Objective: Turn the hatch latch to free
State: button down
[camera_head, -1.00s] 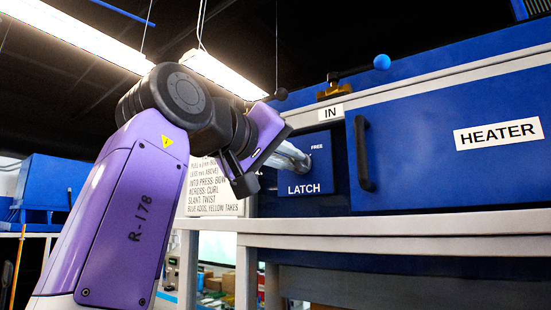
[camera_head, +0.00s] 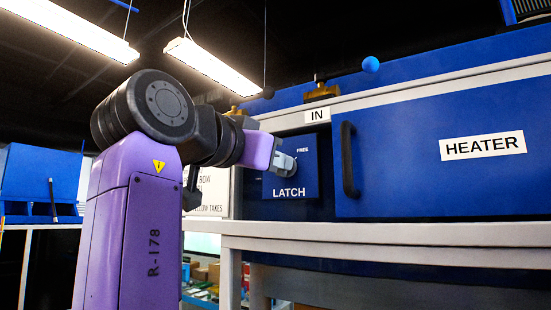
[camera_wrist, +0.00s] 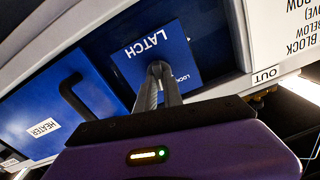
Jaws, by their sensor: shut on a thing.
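The hatch latch is a blue panel (camera_head: 307,180) lettered LATCH, with the word FREE near its top right. It also shows upside down in the wrist view (camera_wrist: 180,40), where a word starting LOCK is partly visible. My gripper (camera_head: 291,165) is at the left part of the panel. In the wrist view my gripper's (camera_wrist: 158,70) fingers come together over the panel, below the word LATCH as it is turned there. They are shut on the latch's knob, which the fingers mostly hide. I cannot tell which mark the knob points to.
Right of the panel is a blue HEATER door (camera_head: 440,150) with a black vertical handle (camera_head: 349,160). An IN label (camera_head: 317,115) is above the panel, and an OUT label (camera_wrist: 267,74) shows in the wrist view. A pale rail (camera_head: 400,232) runs below.

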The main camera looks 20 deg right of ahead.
jog(key=m, duration=0.6)
jog(key=shift+s+f, duration=0.1)
jog(key=shift+f, duration=0.05)
jog(key=shift+m, duration=0.3)
jog(key=c, duration=1.5)
grip_release()
jog(key=shift+s, duration=0.1)
jog(key=shift+b+v, duration=1.25)
jog(key=shift+v, duration=2.6)
